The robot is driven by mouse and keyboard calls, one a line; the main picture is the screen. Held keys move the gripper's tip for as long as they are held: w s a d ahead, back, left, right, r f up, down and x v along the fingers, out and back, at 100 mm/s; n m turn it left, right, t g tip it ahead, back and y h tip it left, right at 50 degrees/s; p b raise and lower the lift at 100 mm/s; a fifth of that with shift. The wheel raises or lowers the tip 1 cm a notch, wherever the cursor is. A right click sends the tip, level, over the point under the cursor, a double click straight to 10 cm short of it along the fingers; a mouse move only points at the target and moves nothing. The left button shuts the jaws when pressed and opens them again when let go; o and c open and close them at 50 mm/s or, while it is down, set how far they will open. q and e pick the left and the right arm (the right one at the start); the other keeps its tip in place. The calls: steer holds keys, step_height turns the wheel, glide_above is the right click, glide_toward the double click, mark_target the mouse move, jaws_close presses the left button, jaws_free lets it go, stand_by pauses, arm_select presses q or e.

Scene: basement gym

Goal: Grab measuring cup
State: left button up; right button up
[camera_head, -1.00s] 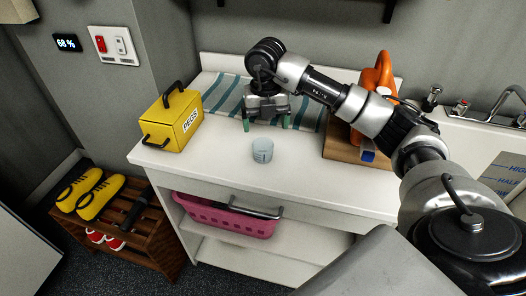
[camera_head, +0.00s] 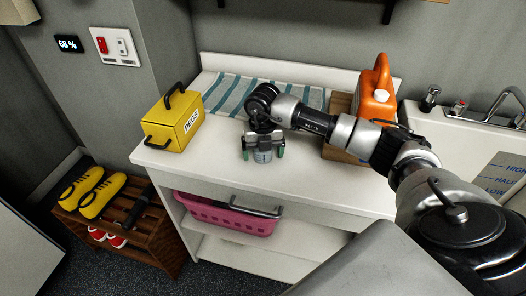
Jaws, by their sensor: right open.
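The measuring cup (camera_head: 263,156) is a small clear cup with a bluish tint and faint markings. It stands upright on the white counter, near the middle. My right gripper (camera_head: 263,150) points down over it, open, with one green-padded finger on the left side of the cup and one on the right. The gripper body hides the cup's upper part. I cannot tell whether the fingers touch it. My left gripper is not in view.
A yellow PEGS box (camera_head: 173,120) stands on the counter's left end. A striped towel (camera_head: 226,93) lies along the back. The counter's front (camera_head: 215,170) is clear.

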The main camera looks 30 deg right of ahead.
steer(key=c, duration=1)
steer(key=shift+r, duration=0.15)
